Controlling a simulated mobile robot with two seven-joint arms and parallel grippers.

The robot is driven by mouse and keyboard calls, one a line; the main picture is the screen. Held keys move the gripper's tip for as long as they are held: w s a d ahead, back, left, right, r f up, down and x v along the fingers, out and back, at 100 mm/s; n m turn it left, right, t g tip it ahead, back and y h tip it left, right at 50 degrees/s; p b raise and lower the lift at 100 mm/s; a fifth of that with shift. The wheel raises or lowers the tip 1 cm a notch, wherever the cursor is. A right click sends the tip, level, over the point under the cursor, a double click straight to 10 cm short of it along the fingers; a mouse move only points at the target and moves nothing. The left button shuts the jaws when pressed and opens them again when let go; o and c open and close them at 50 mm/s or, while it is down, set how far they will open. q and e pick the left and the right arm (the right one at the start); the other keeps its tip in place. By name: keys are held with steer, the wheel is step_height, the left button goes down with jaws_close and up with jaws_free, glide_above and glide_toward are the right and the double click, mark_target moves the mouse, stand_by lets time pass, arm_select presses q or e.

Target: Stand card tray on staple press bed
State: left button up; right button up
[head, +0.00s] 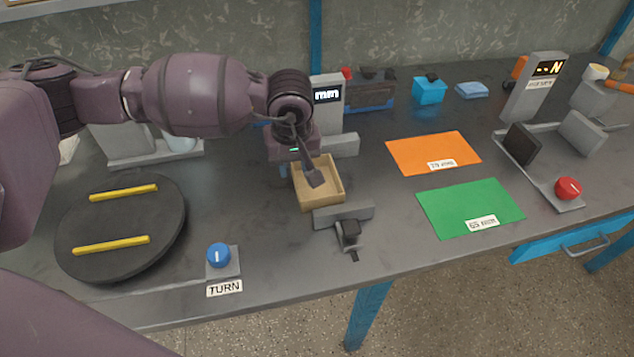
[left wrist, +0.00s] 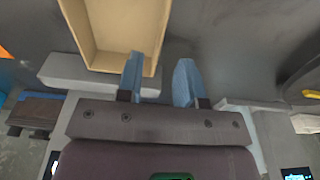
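The card tray (head: 333,203) is a shallow, open tan box. In the head view it is at mid-table, between a grey block (head: 345,145) behind and a grey plate (head: 350,214) in front. My left gripper (head: 286,170) is at its back left corner, partly hidden by my wrist. In the left wrist view the tray (left wrist: 92,35) is ahead of the left gripper (left wrist: 160,72). The blue fingers are apart; one overlaps the tray near its corner, the other is outside. Contact cannot be told. My right gripper is not in view. I cannot tell which fixture is the staple press.
A dark turntable (head: 125,225) with yellow bars is at left, beside a blue knob (head: 218,254). Orange (head: 430,151) and green (head: 465,208) mats lie right of the tray. A grey fixture with a red knob (head: 568,189) is far right. A display post (head: 327,97) stands behind the tray.

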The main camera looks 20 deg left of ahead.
mark_target(296, 181)
arm_select(q)
steer(key=f, duration=0.4)
steer(key=shift+s+d+b, duration=0.15)
steer(key=shift+d+b, duration=0.05)
steer(key=shift+b, duration=0.15)
steer(key=shift+f, duration=0.4)
steer(key=shift+r, duration=0.1)
jaws_close()
